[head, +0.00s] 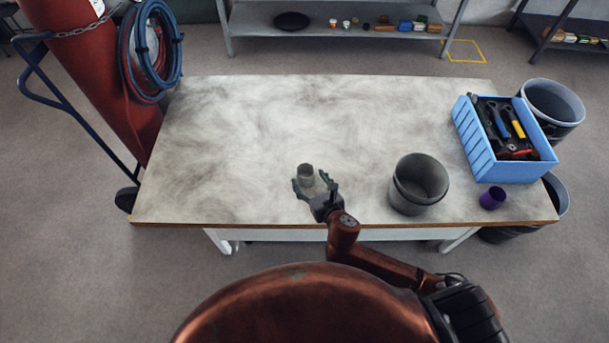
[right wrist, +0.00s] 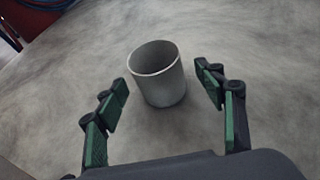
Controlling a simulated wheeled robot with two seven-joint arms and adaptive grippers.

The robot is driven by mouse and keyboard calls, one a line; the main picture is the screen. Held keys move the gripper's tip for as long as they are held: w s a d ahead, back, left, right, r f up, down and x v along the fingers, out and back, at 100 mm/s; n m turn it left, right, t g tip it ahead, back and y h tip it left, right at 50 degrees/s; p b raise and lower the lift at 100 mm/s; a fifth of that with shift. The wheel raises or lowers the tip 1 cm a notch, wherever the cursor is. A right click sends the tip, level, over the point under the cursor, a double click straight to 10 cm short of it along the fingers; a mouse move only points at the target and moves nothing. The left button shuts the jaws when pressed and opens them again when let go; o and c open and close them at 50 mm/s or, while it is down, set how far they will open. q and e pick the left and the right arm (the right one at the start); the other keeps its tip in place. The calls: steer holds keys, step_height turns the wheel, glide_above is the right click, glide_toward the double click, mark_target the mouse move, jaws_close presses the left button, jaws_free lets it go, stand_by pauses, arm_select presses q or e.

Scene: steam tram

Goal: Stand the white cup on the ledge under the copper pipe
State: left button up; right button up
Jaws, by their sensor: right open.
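A small grey-white cup (head: 305,171) stands upright on the worktable, near the middle of its front part. In the right wrist view the cup (right wrist: 157,75) has its open rim up and looks empty. My right gripper (head: 312,180) is open, with its green-padded fingers spread to either side of the cup. In the right wrist view the cup lies between and slightly beyond the fingertips, with a gap on both sides. My left gripper is out of view. I see no ledge under a copper pipe in these frames.
The pale, smudged worktable (head: 230,140) is clear at left and back. A grey bucket (head: 405,200) stands right of the gripper. Further right are a purple cup (head: 492,198) and a blue crate (head: 475,140) of tools. A red cylinder (head: 95,75) stands beyond the left edge.

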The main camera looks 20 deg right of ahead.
mark_target(308, 179)
steer(key=x, duration=0.2)
steer(key=shift+w+a, duration=0.1)
steer(key=shift+w, duration=0.3)
steer(key=shift+w+f, duration=0.2)
steer(key=shift+w, duration=0.2)
steer(key=shift+a, duration=0.1)
steer(key=c, duration=1.2)
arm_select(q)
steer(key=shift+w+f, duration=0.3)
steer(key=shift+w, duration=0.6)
arm_select(e)
steer(key=shift+r, duration=0.1)
steer(key=shift+c, duration=1)
